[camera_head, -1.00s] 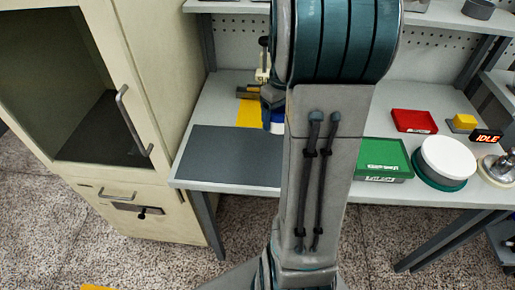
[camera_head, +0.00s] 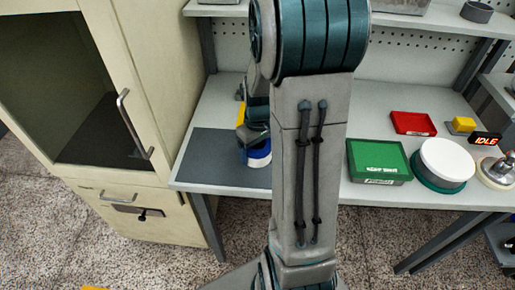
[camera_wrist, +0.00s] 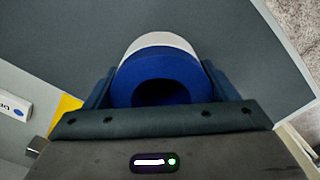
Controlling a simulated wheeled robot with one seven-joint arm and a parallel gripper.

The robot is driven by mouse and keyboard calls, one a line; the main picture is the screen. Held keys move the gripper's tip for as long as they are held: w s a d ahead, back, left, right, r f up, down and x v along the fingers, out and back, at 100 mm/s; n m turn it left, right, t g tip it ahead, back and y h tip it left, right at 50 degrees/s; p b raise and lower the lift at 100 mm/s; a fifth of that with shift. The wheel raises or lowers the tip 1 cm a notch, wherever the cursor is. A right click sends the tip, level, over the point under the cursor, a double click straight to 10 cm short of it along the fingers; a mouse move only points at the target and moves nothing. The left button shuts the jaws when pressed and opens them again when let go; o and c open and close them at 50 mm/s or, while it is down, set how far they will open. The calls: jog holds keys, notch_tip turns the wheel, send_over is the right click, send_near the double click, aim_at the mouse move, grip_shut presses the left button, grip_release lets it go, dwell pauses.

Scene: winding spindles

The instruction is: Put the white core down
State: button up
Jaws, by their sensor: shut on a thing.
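The white core (camera_wrist: 160,41) is a short white cylinder with a blue ring-shaped end and a dark central hole. It sits between the fingers of my gripper (camera_wrist: 162,85), which is shut on it. In the head view the core (camera_head: 258,156) shows as a blue and white piece under my gripper (camera_head: 255,135), over the right part of the dark grey mat (camera_head: 215,160). My arm hides part of the mat and the gripper. I cannot tell whether the core touches the mat.
A green box (camera_head: 378,160), a red tray (camera_head: 413,123) and a round white-topped drum (camera_head: 446,160) stand right of my arm. A yellow patch (camera_wrist: 65,108) lies beside the mat. An open cabinet (camera_head: 130,120) stands left of the bench. The left part of the mat is clear.

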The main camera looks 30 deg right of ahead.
jog(key=shift+f, duration=0.25)
jog(key=o, duration=1)
jog(key=shift+r, duration=0.1)
jog(key=shift+o, duration=0.2)
notch_tip(320, 180, up, 12)
jog(key=s+a+r+m+t, duration=0.1)
jog(key=s+a+r+t, duration=0.1)
jog(key=s+a, duration=1)
jog(key=shift+m+t, duration=0.4)
jog(key=shift+t, duration=0.1)
jog(key=shift+a, duration=0.1)
